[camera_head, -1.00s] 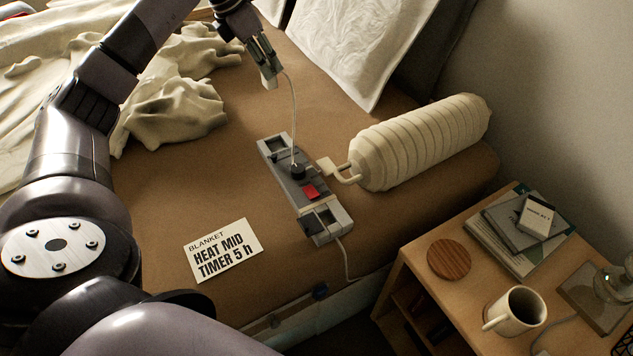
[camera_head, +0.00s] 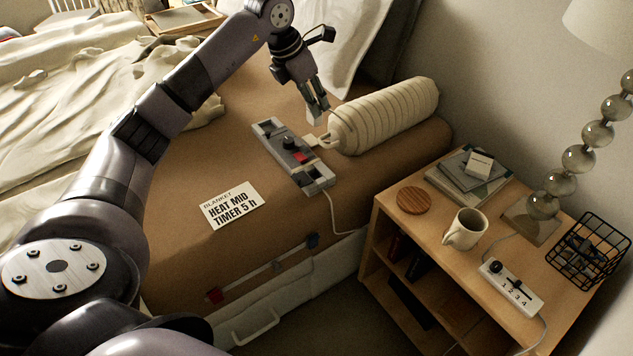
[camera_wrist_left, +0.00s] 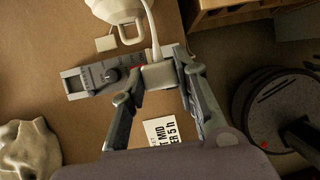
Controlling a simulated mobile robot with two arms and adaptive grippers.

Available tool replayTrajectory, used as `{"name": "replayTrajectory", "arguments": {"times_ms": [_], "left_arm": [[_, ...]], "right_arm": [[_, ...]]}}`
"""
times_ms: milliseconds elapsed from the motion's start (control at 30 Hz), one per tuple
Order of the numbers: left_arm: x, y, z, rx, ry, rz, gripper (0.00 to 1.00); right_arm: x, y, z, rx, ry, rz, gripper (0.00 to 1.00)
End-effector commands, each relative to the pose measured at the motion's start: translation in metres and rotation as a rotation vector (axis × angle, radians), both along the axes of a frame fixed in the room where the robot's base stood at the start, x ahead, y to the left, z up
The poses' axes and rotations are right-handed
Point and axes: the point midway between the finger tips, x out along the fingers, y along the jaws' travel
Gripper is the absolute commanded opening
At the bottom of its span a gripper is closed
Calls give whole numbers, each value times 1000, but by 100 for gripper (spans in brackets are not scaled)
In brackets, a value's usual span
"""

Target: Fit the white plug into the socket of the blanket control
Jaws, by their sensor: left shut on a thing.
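The grey blanket control (camera_head: 268,133) lies on the brown mattress, with a dark knob, a red button and a recess at each end. It also shows in the wrist view (camera_wrist_left: 103,79). My left gripper (camera_head: 317,112) is shut on the white plug (camera_head: 314,119), which it holds above the mattress beside the control in the head view. In the wrist view the plug (camera_wrist_left: 158,76) sits between the fingertips, overlapping the control's right part, with its pale cord running up. The plug's front and the socket under it are hidden; I cannot tell the gap. My right gripper is out of view.
A cream ribbed bolster (camera_head: 385,115) with a loop lies close behind the control. A label card (camera_head: 235,205) lies in front. The nightstand (camera_head: 380,222) at right holds a mug (camera_head: 464,229), a coaster, books, a power strip (camera_head: 511,285) and a wire basket. Mattress around the card is clear.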

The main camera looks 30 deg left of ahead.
Motion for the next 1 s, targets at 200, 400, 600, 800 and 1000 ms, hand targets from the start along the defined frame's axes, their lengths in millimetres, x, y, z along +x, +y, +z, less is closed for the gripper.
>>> {"name": "replayTrajectory", "arguments": {"times_ms": [200,400,600,800,1000], "left_arm": [[-2,0,-59,-1,6,0,0],[-1,0,-111,-1,5,-1,0],[0,0,-143,-1,0,0,0],[0,0,-156,-1,2,-1,0],[0,0,-186,-2,2,0,0]], "right_arm": [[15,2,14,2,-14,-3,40],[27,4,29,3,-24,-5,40],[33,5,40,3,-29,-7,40],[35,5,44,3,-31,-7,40],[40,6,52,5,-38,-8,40]]}}
